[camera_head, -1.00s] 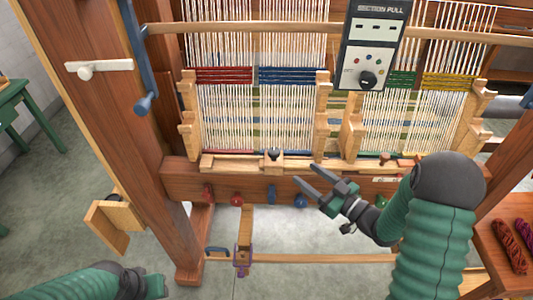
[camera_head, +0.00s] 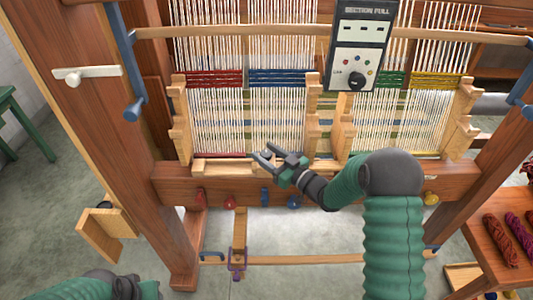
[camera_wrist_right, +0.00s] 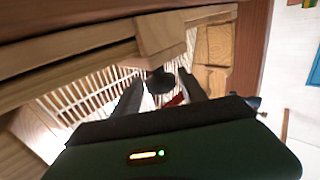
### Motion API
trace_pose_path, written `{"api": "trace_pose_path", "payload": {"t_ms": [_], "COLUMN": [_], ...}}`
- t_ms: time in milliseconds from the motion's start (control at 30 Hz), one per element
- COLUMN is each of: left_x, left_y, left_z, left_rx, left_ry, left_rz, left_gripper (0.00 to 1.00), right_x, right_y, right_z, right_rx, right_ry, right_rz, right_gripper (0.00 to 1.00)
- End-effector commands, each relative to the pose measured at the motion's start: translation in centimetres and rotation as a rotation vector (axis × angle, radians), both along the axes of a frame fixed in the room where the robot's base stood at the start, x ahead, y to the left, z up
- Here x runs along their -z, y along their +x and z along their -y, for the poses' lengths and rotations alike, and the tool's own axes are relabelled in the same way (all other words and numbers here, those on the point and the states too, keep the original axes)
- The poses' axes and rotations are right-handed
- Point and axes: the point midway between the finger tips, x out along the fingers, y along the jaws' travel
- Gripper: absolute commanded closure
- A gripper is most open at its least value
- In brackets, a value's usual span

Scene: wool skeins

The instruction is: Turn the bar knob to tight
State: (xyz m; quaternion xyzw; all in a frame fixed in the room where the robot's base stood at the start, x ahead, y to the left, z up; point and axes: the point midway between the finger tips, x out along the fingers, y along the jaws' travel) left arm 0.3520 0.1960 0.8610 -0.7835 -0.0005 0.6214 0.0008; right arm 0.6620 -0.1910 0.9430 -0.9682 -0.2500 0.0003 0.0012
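A small dark bar knob (camera_head: 266,155) sits on a wooden block on the loom's front bar (camera_head: 225,167). It also shows in the right wrist view (camera_wrist_right: 160,81), below a pale wooden block (camera_wrist_right: 160,38). My right gripper (camera_head: 262,153) is open at the knob. In the right wrist view its two fingers (camera_wrist_right: 160,90) stand on either side of the knob, with gaps visible. I cannot tell the knob's setting, and no tight marking is readable. My left gripper (camera_head: 128,288) is low at the left edge, only partly in view; its fingers are unclear.
A panel (camera_head: 362,45) with another black knob hangs above. Several coloured pegs line the front beam (camera_head: 330,192). White warp threads (camera_head: 275,120) stand behind the bar. A table with skeins (camera_head: 500,240) is at right. A wooden post (camera_head: 110,130) stands at left.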

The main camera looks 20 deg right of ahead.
Motion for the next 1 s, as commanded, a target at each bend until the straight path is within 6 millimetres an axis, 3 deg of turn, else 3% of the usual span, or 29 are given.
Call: {"api": "trace_pose_path", "payload": {"t_ms": [33, 367, 667, 1000], "left_x": [0.0, 0.0, 0.2, 1.6], "left_y": [0.0, 0.0, 0.0, 0.0], "left_z": [0.0, 0.0, 0.0, 0.0], "left_rx": [0.000, 0.000, 0.000, 0.000], "left_ry": [0.000, 0.000, 0.000, 0.000], "left_rz": [0.000, 0.000, 0.000, 0.000], "left_gripper": [0.64, 0.64, 0.64, 0.64], "right_x": [0.0, 0.0, 0.0, 0.2], "right_y": [0.0, 0.0, 0.0, -0.1], "right_z": [0.0, 0.0, 0.0, -0.1], "right_rx": [0.000, 0.000, 0.025, 0.215], "right_ry": [0.000, -0.001, 0.000, 0.001], "right_rz": [0.000, 0.000, 0.001, 0.000], "right_gripper": [0.58, 1.00, 1.00, 1.00]}}
